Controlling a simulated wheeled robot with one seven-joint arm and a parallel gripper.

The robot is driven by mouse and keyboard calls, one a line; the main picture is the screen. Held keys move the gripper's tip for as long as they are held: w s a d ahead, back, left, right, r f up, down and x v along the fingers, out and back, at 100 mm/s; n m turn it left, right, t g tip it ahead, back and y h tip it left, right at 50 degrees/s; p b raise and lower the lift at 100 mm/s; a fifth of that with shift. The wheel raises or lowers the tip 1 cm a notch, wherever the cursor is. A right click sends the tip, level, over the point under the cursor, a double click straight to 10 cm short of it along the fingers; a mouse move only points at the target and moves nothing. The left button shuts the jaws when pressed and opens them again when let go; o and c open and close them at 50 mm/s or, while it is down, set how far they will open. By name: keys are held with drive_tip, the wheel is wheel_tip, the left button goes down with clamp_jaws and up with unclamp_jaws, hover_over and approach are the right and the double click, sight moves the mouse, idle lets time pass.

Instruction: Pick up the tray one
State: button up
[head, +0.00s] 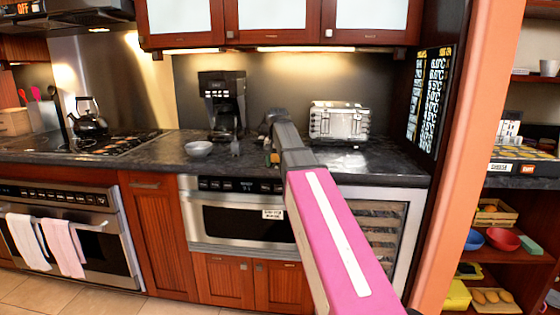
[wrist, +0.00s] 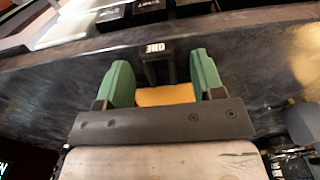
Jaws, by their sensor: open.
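In the wrist view, a small dark piece with a white "ONE" label (wrist: 156,48) lies between and just beyond the green fingertips of my gripper (wrist: 157,68). A yellow piece (wrist: 167,96) shows between the fingers, nearer the palm. I cannot tell whether the two are parts of one tray. The fingers stand apart, one on each side, and are not visibly closed on anything. In the head view, my arm reaches to the dark counter (head: 345,160) between the coffee maker and the toaster. The arm hides most of the gripper and the labelled piece there.
A silver toaster (head: 339,120) stands to the right. The microwave drawer (head: 235,220) is below the counter edge. The upper cabinets (head: 275,22) hang above.

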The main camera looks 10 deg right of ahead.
clamp_jaws()
drive_tip(key=shift+r, duration=0.15)
